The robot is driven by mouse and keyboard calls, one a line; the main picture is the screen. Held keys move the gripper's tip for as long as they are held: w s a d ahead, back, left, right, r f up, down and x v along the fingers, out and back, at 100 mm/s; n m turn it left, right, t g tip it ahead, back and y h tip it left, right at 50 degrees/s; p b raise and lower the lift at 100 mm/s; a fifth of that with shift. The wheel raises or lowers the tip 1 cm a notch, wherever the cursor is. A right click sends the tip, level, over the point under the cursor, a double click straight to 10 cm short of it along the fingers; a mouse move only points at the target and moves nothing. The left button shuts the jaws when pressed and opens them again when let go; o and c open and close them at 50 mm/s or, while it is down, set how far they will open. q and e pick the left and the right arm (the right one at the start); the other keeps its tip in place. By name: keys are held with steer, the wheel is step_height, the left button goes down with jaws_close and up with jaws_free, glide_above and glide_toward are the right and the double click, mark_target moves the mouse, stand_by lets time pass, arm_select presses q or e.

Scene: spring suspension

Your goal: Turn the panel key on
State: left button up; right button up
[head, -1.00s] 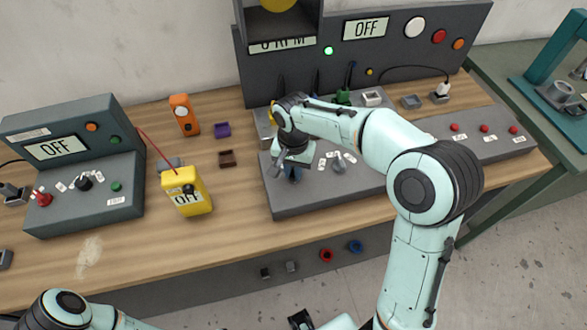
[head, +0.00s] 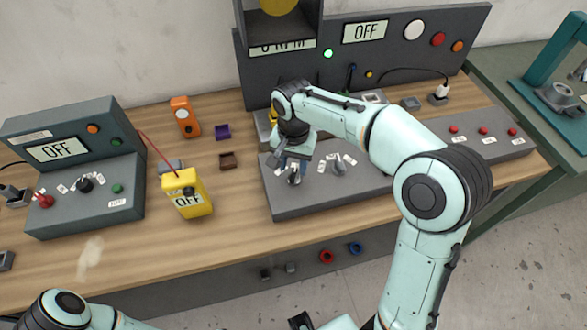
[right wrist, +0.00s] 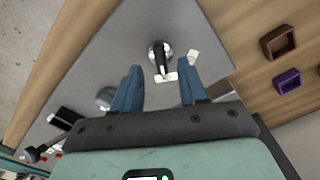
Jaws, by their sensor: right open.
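The panel key (head: 293,178) looks like a dark lever on a round silver base, on the grey sloping console (head: 312,203). In the right wrist view the key (right wrist: 160,52) stands upright, with small white labels beside it. My right gripper (head: 288,163) hangs just behind the key in the head view. In the right wrist view its two blue fingers (right wrist: 158,84) are apart with nothing between them. The key lies just beyond the fingertips, roughly between their lines, and is not gripped. My left gripper is out of view; only part of the left arm shows.
A second knob (head: 339,166) sits to the right on the console. A tall dark panel (head: 385,62) with an OFF display stands behind. A yellow meter (head: 187,195), an orange device (head: 184,117) and small purple (head: 222,132) and brown (head: 228,160) trays stand left.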

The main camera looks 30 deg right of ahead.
mark_target(293, 175)
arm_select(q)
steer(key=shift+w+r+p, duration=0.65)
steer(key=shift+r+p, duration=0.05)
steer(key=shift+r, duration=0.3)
arm_select(e)
step_height(293, 175, up, 9)
steer(key=shift+r, duration=0.2)
